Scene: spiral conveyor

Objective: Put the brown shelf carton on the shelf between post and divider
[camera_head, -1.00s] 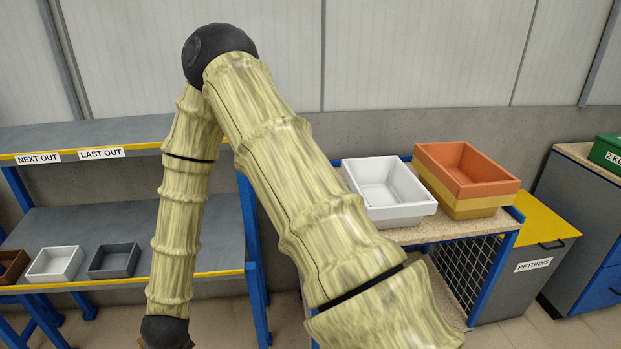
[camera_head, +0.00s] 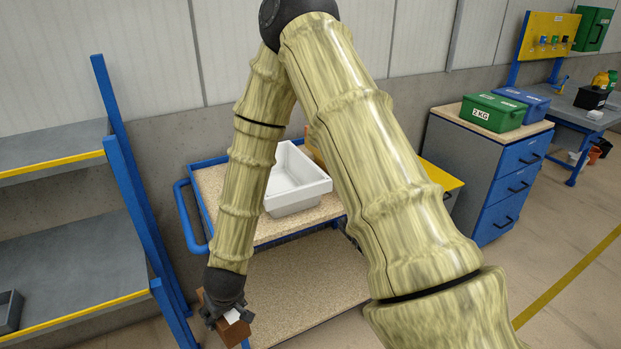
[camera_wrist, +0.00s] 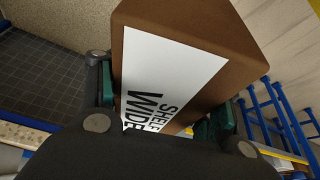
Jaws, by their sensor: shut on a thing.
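The brown shelf carton (camera_head: 234,334) is held low in front of the trolley in the head view, partly hidden by my gripper. My gripper (camera_head: 230,316) is shut on it. In the wrist view the carton (camera_wrist: 185,17) fills the middle, with a white label reading "SHELF" and "WIDE"; my gripper (camera_wrist: 160,105) has one finger on each side of it. The shelf (camera_head: 85,250) is at the left of the head view, left of the carton and apart from it. Its blue post (camera_head: 133,190) stands at the right end. I cannot make out a divider.
A trolley (camera_head: 300,300) with a white bin (camera_head: 297,180) on top stands behind my arm. A grey bin (camera_head: 12,310) sits on the lower shelf. A grey cabinet with blue drawers (camera_head: 510,185) is at right. Floor is open at front right.

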